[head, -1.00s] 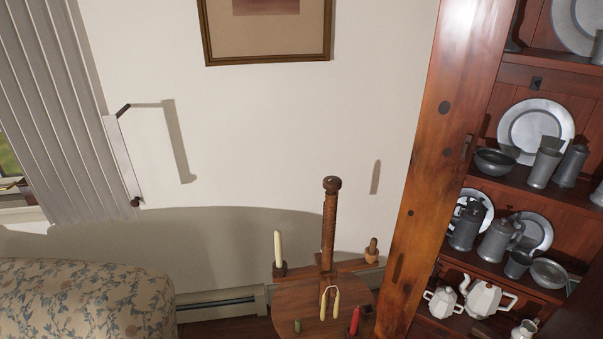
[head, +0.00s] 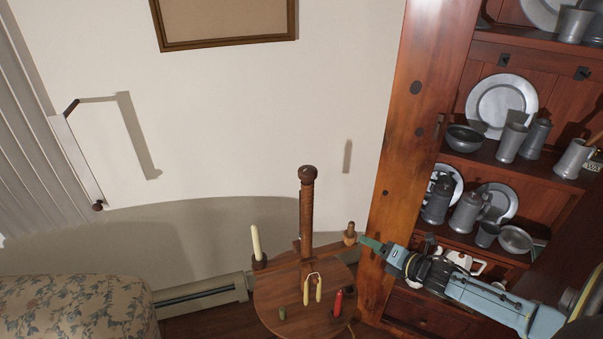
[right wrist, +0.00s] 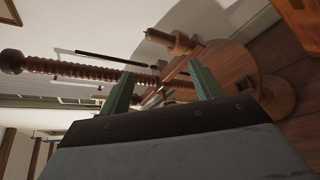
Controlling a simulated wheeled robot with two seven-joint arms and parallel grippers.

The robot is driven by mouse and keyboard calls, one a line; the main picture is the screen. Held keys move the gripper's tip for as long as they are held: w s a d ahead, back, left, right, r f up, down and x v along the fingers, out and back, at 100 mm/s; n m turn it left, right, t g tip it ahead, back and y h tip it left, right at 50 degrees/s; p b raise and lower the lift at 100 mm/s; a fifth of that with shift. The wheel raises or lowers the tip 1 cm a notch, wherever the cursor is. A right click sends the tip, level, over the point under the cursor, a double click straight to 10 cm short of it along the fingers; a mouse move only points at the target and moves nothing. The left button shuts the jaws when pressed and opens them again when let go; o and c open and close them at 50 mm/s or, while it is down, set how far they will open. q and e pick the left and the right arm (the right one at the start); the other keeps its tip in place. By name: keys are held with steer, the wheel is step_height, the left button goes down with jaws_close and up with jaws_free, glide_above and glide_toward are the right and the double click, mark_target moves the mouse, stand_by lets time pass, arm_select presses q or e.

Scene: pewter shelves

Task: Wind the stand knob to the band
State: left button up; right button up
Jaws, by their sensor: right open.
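A wooden stand has a threaded upright post (head: 307,210) with a round dark knob (head: 308,174) on top. A crossbar crosses the post, with a pale candle at its left end and a turned wooden piece (head: 350,234) at its right end. My right gripper (head: 366,243) is open, its green fingers just right of that piece in the head view. In the right wrist view the fingers (right wrist: 162,85) point toward the post (right wrist: 90,70), with the turned piece (right wrist: 178,42) beyond them. I cannot make out a band. My left gripper is not in view.
The stand's round table (head: 280,300) holds a red candle (head: 337,303) and a green stub (head: 282,313); two pale candles (head: 312,289) hang above it. A wooden cupboard (head: 400,130) with pewter stands close on the right. A floral sofa (head: 75,305) is at the left.

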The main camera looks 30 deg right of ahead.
steer(key=w+a+r+n+t+y, duration=0.1)
steer(key=w+a+r+n+y, duration=0.1)
steer(key=r+n, duration=0.35)
steer(key=w+a+r+n+t+y, duration=0.1)
steer(key=w+r+n+y, duration=0.15)
steer(key=r, duration=0.55)
steer(key=n+g+y, duration=0.1)
steer(key=n+y, duration=0.2)
steer(key=n, duration=0.5)
glide_toward(301, 171)
steer(key=x, duration=0.3)
steer(key=d+p+x, duration=0.1)
steer(key=x, duration=0.3)
steer(key=w+f+x, duration=0.1)
steer(key=x, duration=0.3)
steer(key=shift+s+d+p, duration=0.1)
steer(key=shift+d+p, duration=0.15)
steer(key=shift+p, duration=0.15)
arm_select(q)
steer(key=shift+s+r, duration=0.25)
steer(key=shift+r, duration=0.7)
arm_select(e)
steer(key=shift+f, duration=0.1)
steer(key=c, duration=1)
steer(key=shift+m+t+h, duration=0.3)
steer(key=shift+m+h, duration=0.15)
steer(key=shift+m, duration=0.05)
